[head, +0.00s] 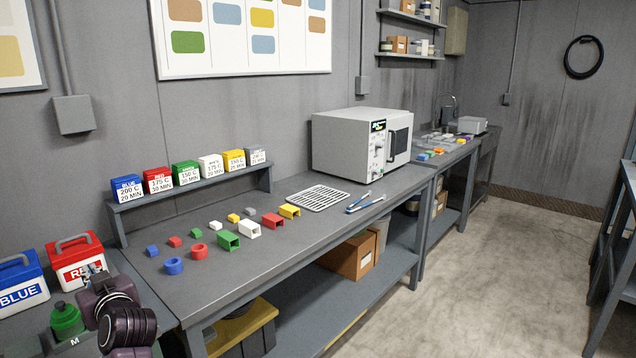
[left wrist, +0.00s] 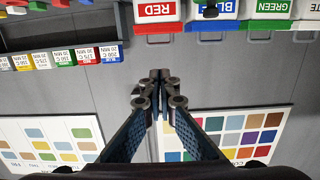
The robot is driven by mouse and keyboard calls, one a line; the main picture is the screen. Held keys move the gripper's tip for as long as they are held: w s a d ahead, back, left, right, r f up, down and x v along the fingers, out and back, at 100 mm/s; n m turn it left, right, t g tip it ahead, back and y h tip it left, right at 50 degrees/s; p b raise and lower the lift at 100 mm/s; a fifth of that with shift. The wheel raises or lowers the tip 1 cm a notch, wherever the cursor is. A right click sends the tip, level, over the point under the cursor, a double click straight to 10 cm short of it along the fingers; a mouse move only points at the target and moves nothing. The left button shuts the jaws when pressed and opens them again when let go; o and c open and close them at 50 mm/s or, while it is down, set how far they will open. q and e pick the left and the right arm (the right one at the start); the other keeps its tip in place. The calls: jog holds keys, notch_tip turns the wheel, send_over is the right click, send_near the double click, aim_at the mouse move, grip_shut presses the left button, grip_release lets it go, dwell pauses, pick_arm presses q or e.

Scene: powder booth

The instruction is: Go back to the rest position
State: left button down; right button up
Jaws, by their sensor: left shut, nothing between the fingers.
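My left gripper (head: 97,273) shows at the lower left of the head view, over the end of the bench. It is in front of the lower part of a red-labelled box (head: 75,258). In the left wrist view its two fingers (left wrist: 160,77) meet at the tips, shut and empty. That view is upside down and shows the grey wall behind the fingers. My right gripper is in neither view.
Open floor (head: 480,270) lies right.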

pick_arm(q)
jog(key=s+d+f+m+g+h, duration=0.1)
jog(key=s+d+f+m+h, duration=0.1)
jog(key=s+d+f, duration=0.35)
jog(key=s+d+f+m+g+h, duration=0.1)
jog(key=s+d+f+m+h, duration=0.15)
jog(key=s+f, duration=0.55)
jog(key=s+d+f+m+g+h, duration=0.1)
jog(key=s+d+f+m+h, duration=0.3)
jog(key=f, duration=0.6)
jog(key=s+d+f+m+g+h, duration=0.2)
jog(key=s+d+f, duration=0.1)
jog(key=s+d, duration=0.6)
jog(key=s+d+f+m+g+h, duration=0.1)
jog(key=s+d+f+g+h, duration=0.2)
jog(key=s+d, duration=0.6)
jog(key=s+a+f+g, duration=0.1)
jog(key=s+f, duration=0.1)
jog(key=f, duration=1.2)
jog(key=s+a+f, duration=0.1)
jog(key=s+f, duration=0.2)
jog(key=f, duration=1.1)
jog(key=s+a+f+g, duration=0.1)
jog(key=s+a+f, duration=0.2)
jog(key=s+f, duration=1.2)
jog(key=shift+s+f+y, duration=0.15)
jog(key=shift+s+y, duration=0.3)
jog(key=shift+s, duration=0.25)
